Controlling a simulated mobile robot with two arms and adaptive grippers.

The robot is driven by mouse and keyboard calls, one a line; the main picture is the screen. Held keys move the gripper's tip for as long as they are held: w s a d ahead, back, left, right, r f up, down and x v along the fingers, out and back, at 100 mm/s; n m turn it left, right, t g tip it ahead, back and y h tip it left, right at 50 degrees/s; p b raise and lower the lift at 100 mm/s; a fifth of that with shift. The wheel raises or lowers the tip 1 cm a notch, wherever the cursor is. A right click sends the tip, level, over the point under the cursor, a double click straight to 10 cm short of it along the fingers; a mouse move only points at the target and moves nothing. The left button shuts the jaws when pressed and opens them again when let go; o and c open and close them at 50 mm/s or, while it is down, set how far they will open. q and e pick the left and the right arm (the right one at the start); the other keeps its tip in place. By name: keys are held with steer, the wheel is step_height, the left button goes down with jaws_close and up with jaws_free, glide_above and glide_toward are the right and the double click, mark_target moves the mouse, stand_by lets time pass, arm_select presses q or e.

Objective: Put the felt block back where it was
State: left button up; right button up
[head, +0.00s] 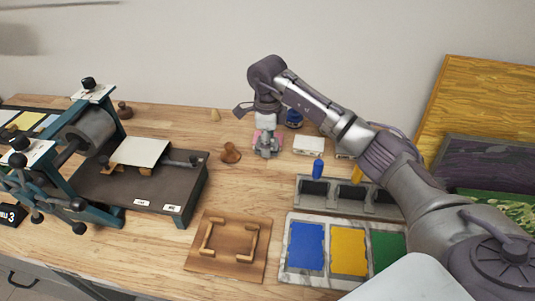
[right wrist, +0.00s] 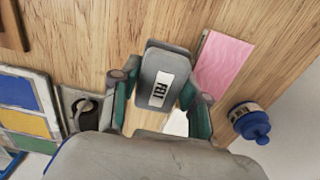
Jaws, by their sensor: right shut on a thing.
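The felt block is a grey, rounded block with a white label, seen in the right wrist view (right wrist: 151,63). My right gripper (right wrist: 160,88) is shut on it, with one finger on each side. In the head view my right gripper (head: 266,151) points down over the back middle of the table, beside a pink sheet (head: 279,138). The pink sheet also shows in the right wrist view (right wrist: 224,64), just right of the block. I cannot tell whether the block touches the table. My left gripper is not in view.
A blue-capped jar (right wrist: 252,122) stands close to my right gripper. A brown knob-like tool (head: 230,153) is to its left. The press (head: 90,135) fills the left side. A wooden frame board (head: 228,271) and a colour tray (head: 283,265) are in front. Wood between them is clear.

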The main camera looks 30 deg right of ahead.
mark_target(267, 162)
step_height(267, 162, down, 4)
steer(key=shift+s+a+r+p, duration=0.1)
steer(key=shift+r+p, duration=0.05)
steer(key=shift+p, duration=0.15)
steer(key=shift+f, duration=0.25)
steer(key=shift+f, duration=0.1)
steer(key=o, duration=0.8)
steer(key=shift+r, duration=0.5)
step_height(267, 162, up, 11)
steer(key=shift+r+b, duration=0.15)
steer(key=shift+b, duration=0.9)
